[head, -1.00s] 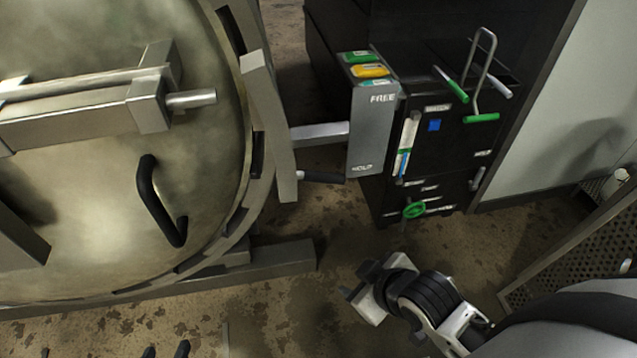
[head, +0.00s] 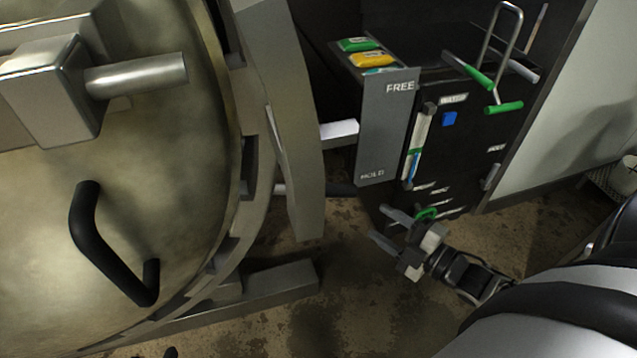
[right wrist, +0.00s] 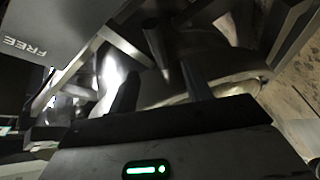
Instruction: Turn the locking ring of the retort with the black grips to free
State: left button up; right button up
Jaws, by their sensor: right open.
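The retort's big round door (head: 150,200) fills the left of the head view, with the pale metal locking ring (head: 245,190) around its edge. A black grip (head: 335,190) on a short rod sticks out to the right of the ring, below the grey plate marked FREE and HOLD (head: 385,130). My right gripper (head: 387,227) is open and empty, below and to the right of this grip, apart from it. In the right wrist view, its two dark fingers (right wrist: 160,90) are spread, and a dark rod-like piece (right wrist: 156,42) shows beyond them. My left gripper is not recognisable in view.
A black cabinet (head: 465,150) with green-handled tools stands behind the plate. Yellow and green blocks (head: 370,58) lie on top of the plate's box. A black handle (head: 110,245) is on the door. A metal foot beam (head: 270,285) lies low. Stained floor (head: 350,320) is open below.

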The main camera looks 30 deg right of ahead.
aim_at(328, 186)
jog(key=b+x, duration=0.1)
jog(key=x, duration=0.6)
jog(key=b+x, duration=0.1)
jog(key=x, duration=0.7)
jog(key=shift+w+r+b, duration=0.2)
jog(key=shift+w+b, duration=0.15)
jog(key=shift+b, duration=0.05)
pick_arm(q)
jog(key=shift+g, duration=0.5)
jog(key=f, duration=0.1)
jog(key=d+f, duration=0.1)
jog(key=f, duration=0.3)
jog(key=shift+w+d, duration=0.15)
jog(key=shift+w, duration=0.15)
pick_arm(e)
grip_shut()
